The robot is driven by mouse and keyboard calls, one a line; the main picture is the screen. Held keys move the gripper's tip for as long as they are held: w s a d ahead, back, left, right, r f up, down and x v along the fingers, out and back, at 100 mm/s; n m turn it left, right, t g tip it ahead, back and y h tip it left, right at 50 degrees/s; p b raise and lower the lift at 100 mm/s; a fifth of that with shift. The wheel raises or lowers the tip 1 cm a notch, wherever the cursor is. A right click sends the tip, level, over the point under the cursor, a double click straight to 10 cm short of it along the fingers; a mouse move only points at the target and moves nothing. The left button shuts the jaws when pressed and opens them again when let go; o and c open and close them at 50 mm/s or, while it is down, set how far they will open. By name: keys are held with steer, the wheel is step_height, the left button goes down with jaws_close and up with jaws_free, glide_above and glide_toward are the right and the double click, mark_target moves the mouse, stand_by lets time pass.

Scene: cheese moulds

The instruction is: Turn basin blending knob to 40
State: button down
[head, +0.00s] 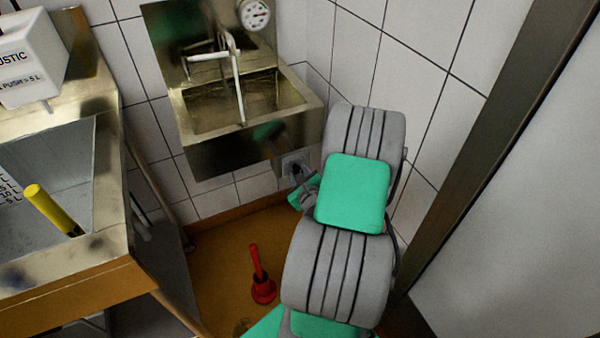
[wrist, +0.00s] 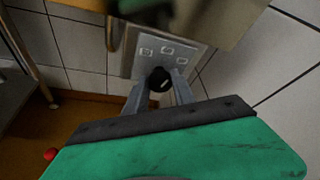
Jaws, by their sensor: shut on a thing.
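The black blending knob (wrist: 158,76) sits on a grey panel (wrist: 187,53) in the wrist view, with a small pale mark on its face. The panel carries several pale labels, too small to read. My gripper (wrist: 160,88) is shut on the knob, one finger on each side. In the head view the panel (head: 286,160) is on the wall under the right side of the steel basin (head: 195,160). My gripper (head: 303,184) reaches it there, with the knob mostly hidden by the fingers and shade. The knob's setting cannot be read.
The basin has a tap (head: 236,85) and a round dial (head: 255,14) above it. A larger steel sink (head: 105,190) with a yellow-handled tool (head: 50,207) stands at left. A red plunger (head: 262,288) stands on the floor. A dark door frame (head: 500,130) is at right.

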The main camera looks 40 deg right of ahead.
steer(key=shift+a+f+n+h, duration=0.15)
steer(key=shift+n+h, duration=0.45)
steer(key=shift+n, duration=0.3)
steer(key=c, duration=1.1)
jaws_free()
steer(key=shift+o, duration=0.2)
steer(key=b+v, duration=0.2)
steer(key=v, duration=0.5)
steer(key=shift+s+a, duration=0.25)
steer(key=shift+s, duration=0.05)
